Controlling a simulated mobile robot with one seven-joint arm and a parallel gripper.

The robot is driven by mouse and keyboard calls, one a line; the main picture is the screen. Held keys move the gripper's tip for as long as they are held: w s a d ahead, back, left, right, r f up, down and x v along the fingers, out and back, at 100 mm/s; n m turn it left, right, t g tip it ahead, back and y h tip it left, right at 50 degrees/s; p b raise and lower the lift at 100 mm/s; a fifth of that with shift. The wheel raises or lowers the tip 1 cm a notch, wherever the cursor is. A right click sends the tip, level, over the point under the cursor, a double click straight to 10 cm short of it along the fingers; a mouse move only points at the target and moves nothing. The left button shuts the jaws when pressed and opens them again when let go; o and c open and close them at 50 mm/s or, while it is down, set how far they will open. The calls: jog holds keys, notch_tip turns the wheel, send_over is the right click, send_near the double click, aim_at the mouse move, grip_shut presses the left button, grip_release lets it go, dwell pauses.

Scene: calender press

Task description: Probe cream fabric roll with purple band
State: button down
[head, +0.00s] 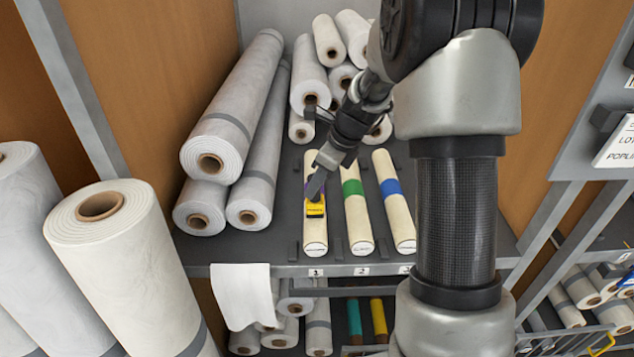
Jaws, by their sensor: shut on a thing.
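The cream fabric roll with the purple band (315,237) lies in the slot labelled 1 on the dark shelf. Its purple band is mostly hidden behind my gripper and the yellow device. My gripper (317,188) is over the middle of this roll, pointing down, and is shut on a small yellow and black probe (314,210). The probe is at or just above the roll; I cannot tell whether it touches. A cream roll with a green band (358,227) lies to the right in slot 2, and one with a blue band (401,222) in slot 3.
Large grey-white rolls (225,130) are stacked left of the slots, and several white rolls (310,75) are piled behind. A big upright roll (125,255) stands at front left. A white cloth (241,295) hangs over the shelf's front edge. My arm hides part of the right side.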

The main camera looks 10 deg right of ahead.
jog(key=shift+r+p, duration=2.15)
jog(key=shift+r, duration=1.35)
